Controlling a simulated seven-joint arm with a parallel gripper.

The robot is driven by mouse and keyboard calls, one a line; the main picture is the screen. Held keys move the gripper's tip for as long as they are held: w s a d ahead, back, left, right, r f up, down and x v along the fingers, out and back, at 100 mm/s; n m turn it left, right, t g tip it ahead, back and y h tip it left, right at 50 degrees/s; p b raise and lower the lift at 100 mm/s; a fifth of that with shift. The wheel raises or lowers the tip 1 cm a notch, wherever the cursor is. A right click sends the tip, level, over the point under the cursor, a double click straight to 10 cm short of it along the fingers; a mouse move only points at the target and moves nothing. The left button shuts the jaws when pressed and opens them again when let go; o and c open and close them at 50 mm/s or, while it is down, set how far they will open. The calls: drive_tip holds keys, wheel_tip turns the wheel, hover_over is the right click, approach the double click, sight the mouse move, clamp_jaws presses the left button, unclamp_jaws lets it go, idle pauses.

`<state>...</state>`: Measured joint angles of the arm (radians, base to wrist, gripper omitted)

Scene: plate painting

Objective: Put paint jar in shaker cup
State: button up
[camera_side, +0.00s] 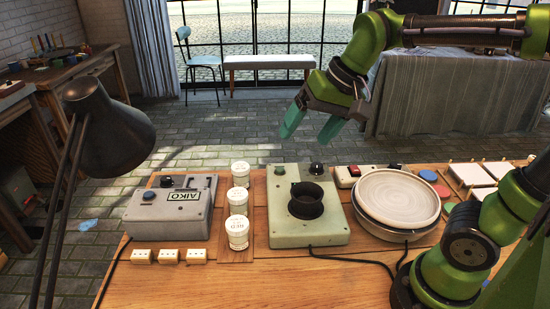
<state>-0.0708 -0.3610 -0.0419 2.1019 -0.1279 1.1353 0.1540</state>
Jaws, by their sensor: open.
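Three white paint jars stand in a row on a wooden strip: a front jar (237,233), a middle jar (237,201) and a back jar (240,173). The black shaker cup (305,201) sits on a pale green shaker machine (333,228) to the right of the jars. The cup's inside is dark. My gripper (309,127), with teal fingers, is open and empty. It is raised above and behind the shaker machine, apart from the jars.
A grey box marked AIKO (167,212) stands left of the jars, with small white blocks (168,256) in front. A round plate (395,193) sits on a turntable to the right. A dark lamp (106,133) overhangs the left. The table front (240,290) is mostly clear, crossed by cables.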

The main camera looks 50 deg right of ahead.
drive_tip(key=shift+o, duration=0.4)
drive_tip(key=s+f+n+t, duration=0.1)
drive_tip(key=s+f+t, duration=0.1)
drive_tip(key=s, duration=0.5)
drive_tip(key=shift+s+d+f+n, duration=0.25)
drive_tip(key=shift+f+n, duration=0.15)
drive_tip(key=shift+f, duration=0.5)
drive_tip(key=m+g+h, duration=0.2)
drive_tip(key=m+g, duration=0.1)
drive_tip(key=g, duration=0.4)
hover_over(237, 193)
drive_tip(key=shift+f, duration=1.7)
wheel_tip(237, 193, down, 16)
drive_tip(key=shift+s+f, duration=0.1)
drive_tip(key=shift+f, duration=0.15)
